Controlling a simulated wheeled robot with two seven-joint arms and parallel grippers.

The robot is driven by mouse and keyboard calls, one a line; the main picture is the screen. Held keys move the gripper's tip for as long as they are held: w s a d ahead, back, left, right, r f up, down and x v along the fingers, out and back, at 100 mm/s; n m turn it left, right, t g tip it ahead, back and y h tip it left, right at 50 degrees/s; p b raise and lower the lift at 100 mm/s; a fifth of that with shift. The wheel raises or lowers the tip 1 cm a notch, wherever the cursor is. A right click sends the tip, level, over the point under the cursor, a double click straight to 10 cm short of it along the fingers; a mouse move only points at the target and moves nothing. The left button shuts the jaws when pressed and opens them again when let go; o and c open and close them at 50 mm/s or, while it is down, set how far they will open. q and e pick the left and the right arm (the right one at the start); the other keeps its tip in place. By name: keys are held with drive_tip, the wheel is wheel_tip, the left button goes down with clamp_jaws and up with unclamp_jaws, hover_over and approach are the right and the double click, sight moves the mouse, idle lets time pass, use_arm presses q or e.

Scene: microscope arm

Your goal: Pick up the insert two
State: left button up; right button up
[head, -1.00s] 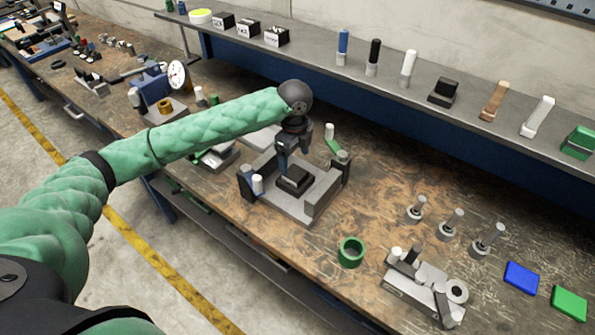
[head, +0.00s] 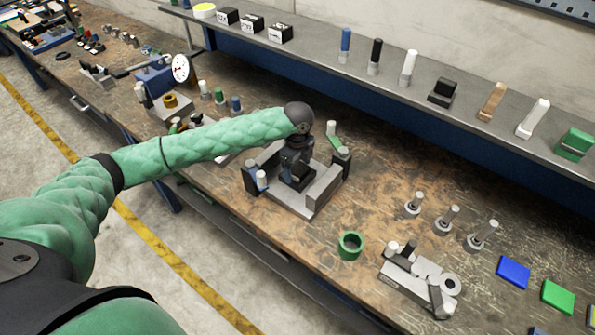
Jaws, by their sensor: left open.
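My left gripper (head: 294,166) points down over a grey metal fixture (head: 322,192) in the middle of the bench. It is open, and its dark fingers are hard to separate from the dark block (head: 300,181) inside the fixture. I cannot tell whether the fingers touch that block. No label shows which part is insert two. Three metal pegs on round bases stand to the right: one (head: 414,204), a second (head: 447,219) and a third (head: 482,236). My right gripper is not in view.
A green ring (head: 350,246) lies near the bench's front edge. A grey metal assembly (head: 420,278) is right of it, with blue (head: 513,272) and green (head: 558,296) pads beyond. A shelf (head: 310,50) with several items runs along the back. A dial gauge (head: 181,69) stands left.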

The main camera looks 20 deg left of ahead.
use_arm(q)
drive_tip(key=shift+c, duration=0.2)
clamp_jaws()
drive_tip(key=shift+r, duration=0.1)
drive_tip(key=shift+r, duration=0.1)
